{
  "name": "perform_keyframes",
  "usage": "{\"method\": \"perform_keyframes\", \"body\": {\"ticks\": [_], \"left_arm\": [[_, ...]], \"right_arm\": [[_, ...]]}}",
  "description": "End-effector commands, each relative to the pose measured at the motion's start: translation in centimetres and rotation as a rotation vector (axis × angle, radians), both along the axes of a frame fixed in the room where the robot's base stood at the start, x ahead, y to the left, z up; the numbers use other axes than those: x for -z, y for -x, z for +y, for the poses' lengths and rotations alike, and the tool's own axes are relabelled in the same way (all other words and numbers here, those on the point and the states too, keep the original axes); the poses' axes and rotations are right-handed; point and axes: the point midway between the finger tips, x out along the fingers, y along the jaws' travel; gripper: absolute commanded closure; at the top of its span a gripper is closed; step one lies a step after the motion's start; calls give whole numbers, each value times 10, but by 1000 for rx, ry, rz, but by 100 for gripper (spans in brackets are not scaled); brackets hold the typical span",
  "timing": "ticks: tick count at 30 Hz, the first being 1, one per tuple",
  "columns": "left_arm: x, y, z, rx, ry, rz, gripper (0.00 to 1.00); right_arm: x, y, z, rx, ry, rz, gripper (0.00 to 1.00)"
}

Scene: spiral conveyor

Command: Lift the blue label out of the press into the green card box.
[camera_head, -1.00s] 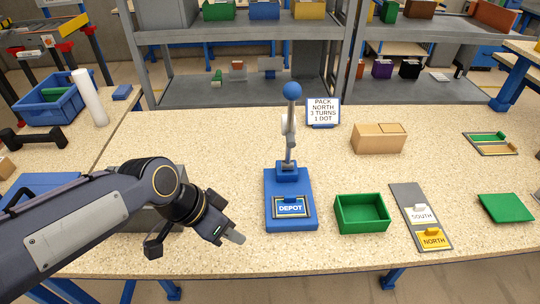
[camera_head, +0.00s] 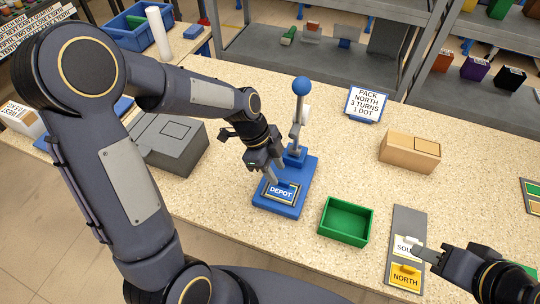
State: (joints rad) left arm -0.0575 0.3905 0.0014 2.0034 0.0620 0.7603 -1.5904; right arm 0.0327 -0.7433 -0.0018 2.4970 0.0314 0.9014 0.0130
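The blue label (camera_head: 281,192), marked DEPOT, lies in the bed of the blue press (camera_head: 300,178), whose lever with a blue ball stands upright. My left gripper (camera_head: 274,178) points down at the label's upper edge. Its fingers look close to the label's tab, but I cannot tell whether they touch it or how wide they are. The green card box (camera_head: 345,221) stands open and empty to the right of the press. My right gripper (camera_head: 423,252) is at the right beside the white SOUTH label (camera_head: 404,246); its fingers are too small to read.
A grey tray (camera_head: 409,219) holds the SOUTH label and a yellow NORTH label (camera_head: 404,277). A cardboard box (camera_head: 410,151) and a sign (camera_head: 364,104) stand behind. A grey box (camera_head: 170,142) is left of the press. The speckled tabletop between them is clear.

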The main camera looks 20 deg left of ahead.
Motion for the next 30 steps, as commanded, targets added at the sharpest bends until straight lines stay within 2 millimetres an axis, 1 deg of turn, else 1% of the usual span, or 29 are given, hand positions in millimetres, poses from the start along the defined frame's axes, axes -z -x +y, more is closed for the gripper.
{"method": "perform_keyframes", "body": {"ticks": [3,7,11,17,18,20,26,29,30], "left_arm": [[15,1,-7,2,0,4,65],[26,1,-11,1,0,2,65],[31,1,-13,-1,0,0,65],[31,1,-13,-1,0,-1,65],[31,1,-13,-1,0,-1,66],[31,1,-13,-1,0,-1,74],[31,1,-13,-1,0,-1,100],[31,1,-13,-1,0,-1,100],[31,1,-13,-1,0,-1,96]], "right_arm": [[-4,0,0,0,0,0,64],[-5,0,0,0,0,0,64],[-6,0,0,0,0,0,64],[-5,0,0,0,0,0,64],[-5,0,0,0,0,0,64],[-5,0,0,0,0,0,64],[-5,0,0,0,0,0,64],[-5,0,0,0,0,0,64],[-5,0,0,0,0,0,64]]}}
